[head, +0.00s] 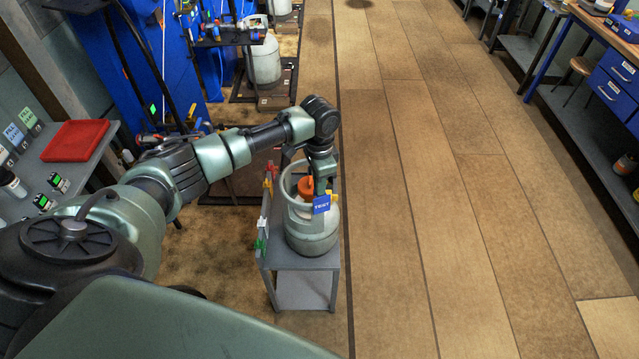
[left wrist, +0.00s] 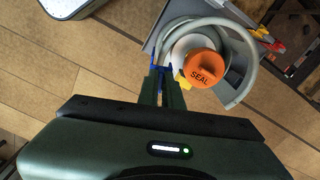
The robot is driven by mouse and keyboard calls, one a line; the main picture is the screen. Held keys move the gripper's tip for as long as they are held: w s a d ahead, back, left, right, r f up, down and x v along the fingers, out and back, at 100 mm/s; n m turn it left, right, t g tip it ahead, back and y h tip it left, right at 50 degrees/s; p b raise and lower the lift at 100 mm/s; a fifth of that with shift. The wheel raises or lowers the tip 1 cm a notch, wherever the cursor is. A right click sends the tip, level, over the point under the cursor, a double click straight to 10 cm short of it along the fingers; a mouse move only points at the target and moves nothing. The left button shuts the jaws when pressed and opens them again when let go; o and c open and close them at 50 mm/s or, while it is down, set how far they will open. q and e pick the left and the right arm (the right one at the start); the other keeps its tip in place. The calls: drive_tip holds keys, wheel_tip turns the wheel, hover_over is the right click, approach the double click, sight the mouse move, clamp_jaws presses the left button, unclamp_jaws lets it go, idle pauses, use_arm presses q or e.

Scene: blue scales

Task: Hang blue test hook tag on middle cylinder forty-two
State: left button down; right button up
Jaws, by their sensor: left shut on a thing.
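A grey gas cylinder (head: 312,238) with an open ring collar stands upright on a small grey stand. Its orange cap (head: 306,187) is marked SEAL in the left wrist view (left wrist: 203,69). No cylinder number is readable. My left gripper (head: 320,188) points down at the collar's right side and is shut on the blue TEST tag (head: 321,205). The tag shows edge-on as a thin blue strip in the left wrist view (left wrist: 155,72), close to the collar (left wrist: 246,62). I cannot tell whether its hook touches the collar. My right gripper is out of view.
The grey stand (head: 305,288) carries colored tags on its left side. Other cylinders (head: 263,60) stand farther back beside blue equipment. A shelf with a red tray (head: 75,141) is at left. The wooden floor (head: 400,220) to the right is clear, up to the blue workbench (head: 610,85).

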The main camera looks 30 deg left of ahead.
use_arm(q)
drive_tip(key=shift+f, duration=0.3)
drive_tip(key=shift+f+b, duration=0.85)
drive_tip(key=shift+f, duration=0.8)
drive_tip(key=shift+f, duration=0.15)
drive_tip(key=c, duration=1.5)
unclamp_jaws()
drive_tip(key=shift+r+p, duration=0.9)
drive_tip(key=shift+r, duration=2.9)
